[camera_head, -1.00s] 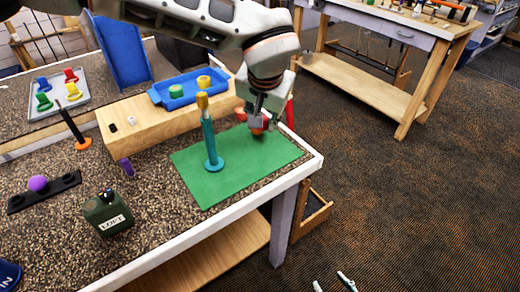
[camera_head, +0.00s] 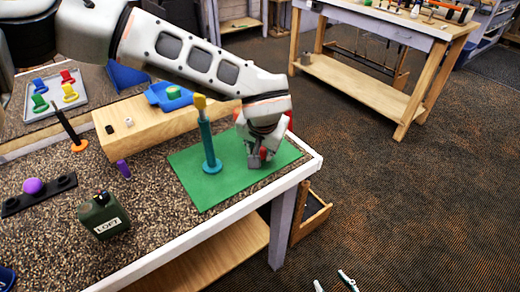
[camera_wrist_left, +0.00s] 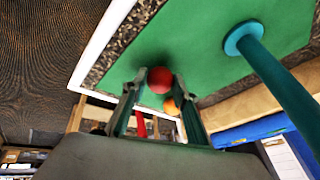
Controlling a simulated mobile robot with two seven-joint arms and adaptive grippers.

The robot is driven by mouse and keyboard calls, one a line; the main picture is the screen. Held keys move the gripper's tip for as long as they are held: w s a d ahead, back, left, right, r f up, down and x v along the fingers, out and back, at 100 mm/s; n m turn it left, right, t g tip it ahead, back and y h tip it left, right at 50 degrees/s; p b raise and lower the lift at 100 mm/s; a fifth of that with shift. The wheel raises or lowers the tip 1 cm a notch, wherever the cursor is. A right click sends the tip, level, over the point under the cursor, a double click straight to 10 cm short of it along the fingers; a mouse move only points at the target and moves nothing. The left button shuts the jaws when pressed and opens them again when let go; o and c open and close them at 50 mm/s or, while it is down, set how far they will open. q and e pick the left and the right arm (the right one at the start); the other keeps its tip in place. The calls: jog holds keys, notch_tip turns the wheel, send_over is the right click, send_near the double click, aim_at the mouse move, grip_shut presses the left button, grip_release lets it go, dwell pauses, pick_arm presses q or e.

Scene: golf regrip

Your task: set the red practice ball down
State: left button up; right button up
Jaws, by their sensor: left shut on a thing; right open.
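The red practice ball (camera_wrist_left: 159,80) is between the fingertips of my left gripper (camera_wrist_left: 156,84) in the left wrist view, seen against the green mat (camera_wrist_left: 200,45). In the head view my left gripper (camera_head: 257,162) is shut on it over the right part of the green mat (camera_head: 215,188). Only a small red patch of the ball (camera_head: 264,153) shows there; I cannot tell whether it touches the mat. My right gripper (camera_head: 333,282) shows only its two spread fingertips at the bottom edge, empty, over the floor.
A teal post with a yellow top (camera_head: 207,140) stands on the mat, left of my left gripper. An orange ball (camera_wrist_left: 171,106) shows beyond the fingers in the wrist view.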

pick_arm(q)
jog(key=shift+f, duration=0.1)
jog(key=o, duration=1.1)
jog(key=shift+f, duration=0.1)
jog(key=shift+c, duration=0.2)
jog(key=shift+r, duration=0.45)
jog(key=v, duration=1.1)
jog(key=shift+s+r+p, duration=0.2)
jog(key=shift+s+p, duration=0.05)
jog(key=shift+p, duration=0.2)
